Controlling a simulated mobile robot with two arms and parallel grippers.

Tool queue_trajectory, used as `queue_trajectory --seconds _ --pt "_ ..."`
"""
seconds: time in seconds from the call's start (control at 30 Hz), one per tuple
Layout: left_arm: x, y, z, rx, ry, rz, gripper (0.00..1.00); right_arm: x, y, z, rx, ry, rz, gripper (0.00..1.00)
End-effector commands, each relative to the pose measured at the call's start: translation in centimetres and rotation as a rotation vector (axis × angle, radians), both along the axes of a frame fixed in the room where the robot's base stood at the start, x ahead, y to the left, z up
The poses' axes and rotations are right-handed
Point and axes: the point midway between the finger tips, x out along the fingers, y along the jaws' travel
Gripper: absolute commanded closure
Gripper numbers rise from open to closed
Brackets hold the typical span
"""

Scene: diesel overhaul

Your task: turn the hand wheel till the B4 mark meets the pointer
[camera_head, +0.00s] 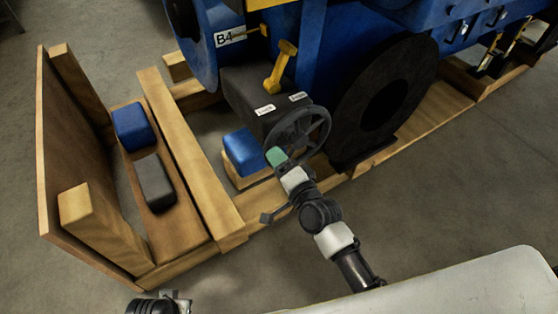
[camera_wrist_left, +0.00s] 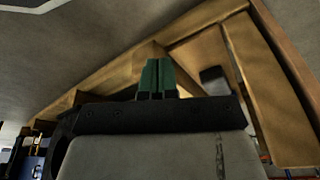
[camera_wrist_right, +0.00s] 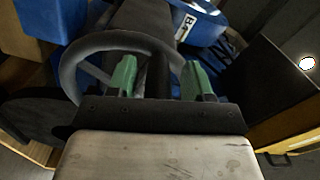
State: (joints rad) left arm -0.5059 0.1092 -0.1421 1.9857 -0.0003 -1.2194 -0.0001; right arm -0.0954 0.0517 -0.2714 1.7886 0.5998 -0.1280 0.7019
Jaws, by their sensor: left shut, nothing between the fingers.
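The dark hand wheel (camera_head: 301,131) stands upright beside the dark box under the blue engine. The white B4 mark (camera_head: 230,37) is on the blue disc at the top left, and it also shows in the right wrist view (camera_wrist_right: 186,27). My left gripper (camera_wrist_left: 157,78) is shut and empty, away from the wheel.
A yellow lever (camera_head: 282,66) stands on the dark box (camera_head: 246,97), which carries two small white labels. A large black ring (camera_head: 350,123) is right of the wheel. A wooden frame (camera_head: 195,160) with blue and dark blocks lies left. The floor in front is bare.

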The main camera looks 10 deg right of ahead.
Motion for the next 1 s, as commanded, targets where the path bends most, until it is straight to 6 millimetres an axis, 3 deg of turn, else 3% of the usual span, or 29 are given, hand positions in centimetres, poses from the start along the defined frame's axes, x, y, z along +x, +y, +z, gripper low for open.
queue_trajectory --seconds 0.27,0.4,0.7,1.0 --pt "0.1 0.0 0.1 -0.001 -0.007 0.0 1.0 -1.4 -0.5 -0.1 -0.001 0.003 0.001 0.49" --pt "-0.1 0.1 -1.5 0.001 0.008 0.0 1.0 -3.9 -1.4 -0.1 -0.003 0.005 0.001 0.49" --pt "-0.4 0.1 -2.9 0.001 0.014 -0.002 1.0 -9.0 -3.3 -0.1 -0.002 0.003 0.001 0.49" --pt "-0.5 0.1 -3.2 0.001 0.016 -0.002 1.0 -10.2 -3.7 -0.1 0.001 0.0 0.0 0.49"
